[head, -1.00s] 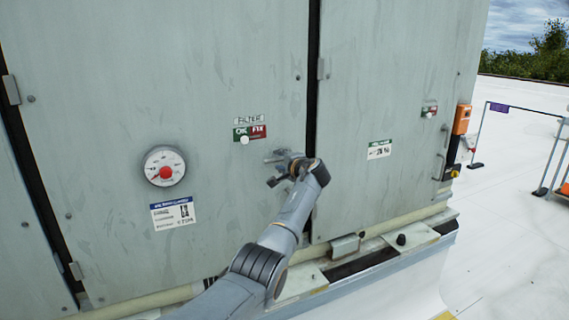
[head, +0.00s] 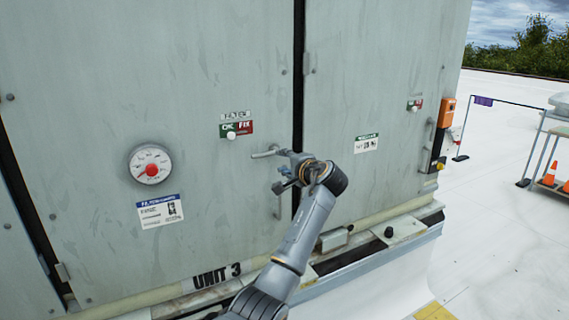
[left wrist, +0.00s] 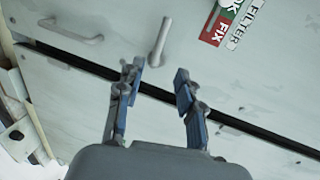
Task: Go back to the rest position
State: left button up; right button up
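My left gripper (head: 282,178) is in front of the grey cabinet door, just right of and below a metal lever handle (head: 264,153). In the left wrist view the gripper's two blue-grey fingers (left wrist: 156,88) are apart with nothing between them. The lever handle (left wrist: 160,42) shows just beyond the fingertips in that view, and a gap between them and it is visible. A vertical pull handle (head: 280,207) is partly hidden behind the gripper; it also shows in the wrist view (left wrist: 72,32). My right gripper is not in view.
The cabinet door bears a round gauge (head: 150,168), a label (head: 160,211) and a green-red FILTER sign (head: 237,129). A ledge with a black knob (head: 389,232) runs along the base. An orange box (head: 446,112) is on the right edge. White roof (head: 490,220) lies open at right.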

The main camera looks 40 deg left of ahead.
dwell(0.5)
